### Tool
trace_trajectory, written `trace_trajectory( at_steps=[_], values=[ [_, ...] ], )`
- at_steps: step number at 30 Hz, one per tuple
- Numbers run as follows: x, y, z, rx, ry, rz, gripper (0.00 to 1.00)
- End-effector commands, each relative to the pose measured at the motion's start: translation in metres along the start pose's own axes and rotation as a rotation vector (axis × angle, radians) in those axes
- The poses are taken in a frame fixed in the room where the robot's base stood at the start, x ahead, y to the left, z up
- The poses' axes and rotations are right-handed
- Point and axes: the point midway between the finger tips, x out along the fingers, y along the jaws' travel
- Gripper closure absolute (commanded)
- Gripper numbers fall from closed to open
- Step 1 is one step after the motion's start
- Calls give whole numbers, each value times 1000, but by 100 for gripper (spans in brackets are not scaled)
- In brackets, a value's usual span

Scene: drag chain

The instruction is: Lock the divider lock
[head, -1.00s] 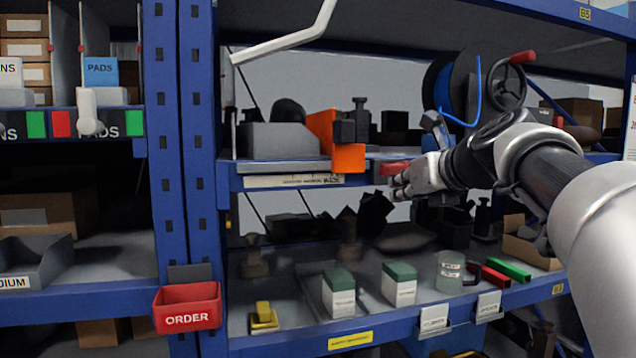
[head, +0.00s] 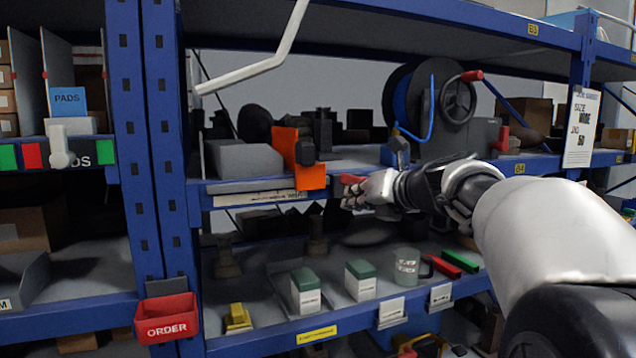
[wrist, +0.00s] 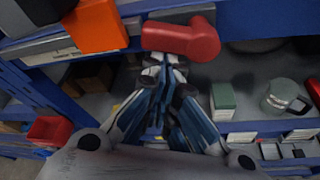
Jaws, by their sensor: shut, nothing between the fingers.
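A white lever (head: 60,148) hangs at the front edge of the left shelf, between a red and a green patch, below upright grey dividers (head: 57,75). It looks like the divider lock; its lower end points down. My gripper (head: 350,196) is far to its right, by the front edge of the middle shelf. In the wrist view, my gripper (wrist: 162,72) has its fingers together with nothing between them. A red handle (wrist: 182,38) is just beyond the fingertips; it also shows in the head view (head: 352,180). I cannot tell whether they touch. The white lever is outside the wrist view.
An orange block (head: 308,175) sticks out from the shelf edge left of my gripper. A blue upright (head: 150,160) and a red order bin (head: 166,318) stand between gripper and lever. A bent white bar (head: 270,60) hangs above. Green-topped boxes (head: 305,292) stand below.

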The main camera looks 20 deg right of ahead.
Motion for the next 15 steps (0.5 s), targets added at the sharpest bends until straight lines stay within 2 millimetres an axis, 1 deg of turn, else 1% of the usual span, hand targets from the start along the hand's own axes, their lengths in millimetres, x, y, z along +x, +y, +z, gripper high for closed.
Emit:
trace_trajectory(
  at_steps=[1, 15],
  values=[
    [-3, 4, 10, 46, -2, 13, 100],
    [-8, 13, 24, 471, 0, 161, 100]
  ],
)
